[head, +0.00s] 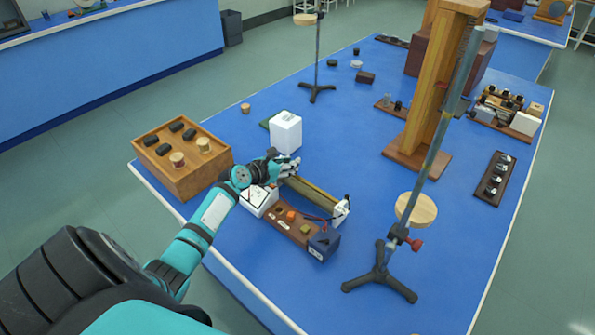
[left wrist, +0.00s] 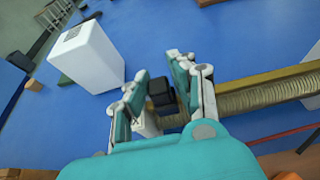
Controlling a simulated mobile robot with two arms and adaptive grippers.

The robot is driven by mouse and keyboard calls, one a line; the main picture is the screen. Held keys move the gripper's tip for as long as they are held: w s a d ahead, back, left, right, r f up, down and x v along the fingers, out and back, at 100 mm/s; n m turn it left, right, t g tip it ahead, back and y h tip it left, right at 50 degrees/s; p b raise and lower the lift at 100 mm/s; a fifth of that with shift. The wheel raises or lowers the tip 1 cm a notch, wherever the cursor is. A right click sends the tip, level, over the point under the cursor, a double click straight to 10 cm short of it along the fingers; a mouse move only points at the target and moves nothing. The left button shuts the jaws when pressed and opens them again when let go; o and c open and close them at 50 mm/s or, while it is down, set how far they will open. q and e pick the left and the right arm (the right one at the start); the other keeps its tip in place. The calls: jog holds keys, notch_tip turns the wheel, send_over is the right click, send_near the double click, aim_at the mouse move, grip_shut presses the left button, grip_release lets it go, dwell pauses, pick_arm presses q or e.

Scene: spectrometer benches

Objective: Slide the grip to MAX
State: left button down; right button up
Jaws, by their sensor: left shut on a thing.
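The slide rheostat, a long coil under a brass-coloured bar, lies on the blue bench in the head view (head: 314,194) and runs to the right in the left wrist view (left wrist: 262,100). Its grip, a small black block (left wrist: 160,92), sits on the bar near the left end of the visible coil. My left gripper (head: 288,168) is shut on the grip, with a teal finger on each side of it in the left wrist view (left wrist: 160,98). The gripper hides the grip in the head view. I cannot read a MAX mark. My right gripper is not in view.
A white box (head: 286,132) stands just behind the gripper. A wooden tray (head: 172,185) with black and cork-coloured pieces is to the left. A brown board (head: 291,226) with a blue block lies in front. A tripod stand (head: 380,272) stands to the right.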

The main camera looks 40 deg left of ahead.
pick_arm(q)
jog(key=shift+a, duration=0.55)
jog(key=shift+r, duration=0.1)
jog(key=c, duration=1.5)
grip_release()
jog(key=shift+o, duration=1.4)
jog(key=shift+a, duration=0.15)
jog(key=shift+o, duration=0.3)
jog(key=shift+a, duration=0.1)
jog(key=shift+d, duration=0.2)
